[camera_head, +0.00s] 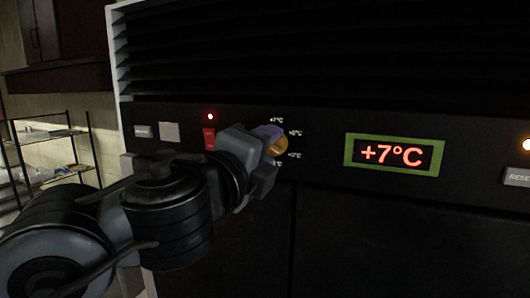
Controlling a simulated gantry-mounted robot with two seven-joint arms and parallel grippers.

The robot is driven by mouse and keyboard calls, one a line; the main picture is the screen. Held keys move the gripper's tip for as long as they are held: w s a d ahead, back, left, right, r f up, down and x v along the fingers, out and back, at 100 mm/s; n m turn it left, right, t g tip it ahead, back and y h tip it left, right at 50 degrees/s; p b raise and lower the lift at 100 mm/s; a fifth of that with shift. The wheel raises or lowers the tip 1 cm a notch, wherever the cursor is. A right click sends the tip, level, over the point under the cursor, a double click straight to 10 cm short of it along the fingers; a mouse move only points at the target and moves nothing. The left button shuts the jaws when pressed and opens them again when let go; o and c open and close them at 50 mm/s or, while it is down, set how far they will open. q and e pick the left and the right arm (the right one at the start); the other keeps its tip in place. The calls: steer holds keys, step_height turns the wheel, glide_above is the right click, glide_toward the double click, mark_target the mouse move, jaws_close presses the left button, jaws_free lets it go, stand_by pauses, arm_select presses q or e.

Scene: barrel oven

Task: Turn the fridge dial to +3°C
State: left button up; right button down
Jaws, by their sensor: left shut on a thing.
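The fridge dial (281,147) is a yellow-orange knob on the dark control panel, partly hidden by my left gripper. Small temperature marks surround it, with +7°C at the top and others down its right side; the lowest is partly covered. The green-framed display (394,155) to its right reads +7°C in red. My left gripper (272,148) reaches in from the left and is shut on the dial. The dial's pointer direction cannot be made out. My right gripper is not in view.
A red switch (209,138) with a lit red light above it sits left of the dial. A reset button (518,177) is at the far right. Black louvres (330,50) run above the panel. A wire shelf (45,155) stands at the left.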

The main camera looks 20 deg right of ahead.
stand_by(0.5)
arm_select(q)
steer(key=o, duration=1.1)
steer(key=shift+c, duration=0.2)
steer(key=b+v, duration=0.3)
steer(key=v, duration=0.7)
steer(key=shift+s+a, duration=0.3)
